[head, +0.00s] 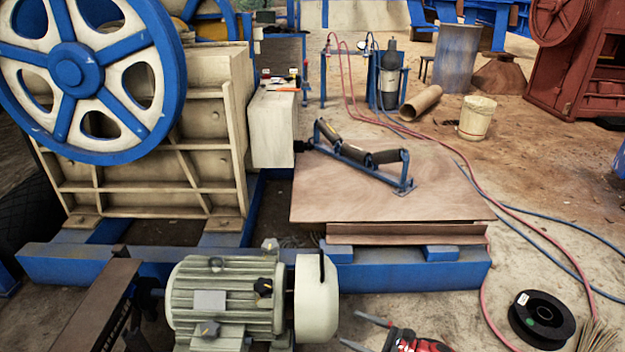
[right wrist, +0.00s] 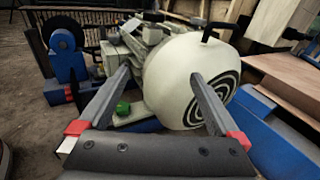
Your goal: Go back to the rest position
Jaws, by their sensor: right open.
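My right gripper (head: 349,329) is at the bottom edge of the head view, just right of the electric motor's round cream cover (head: 317,297). In the right wrist view its two grey fingers (right wrist: 160,72) are spread wide with nothing held between them. The cover (right wrist: 176,80), with a black and white ring pattern on its end, shows beyond and between the fingers. I cannot tell the exact gap to it. My left gripper is not in view.
The ribbed motor (head: 225,295) stands before the blue frame (head: 410,277). The jaw crusher's flywheel (head: 77,70) is at the left. A roller bracket (head: 365,160) lies on a brown plate (head: 440,190). A black spool (head: 542,318) and hoses (head: 540,225) lie on the ground at the right.

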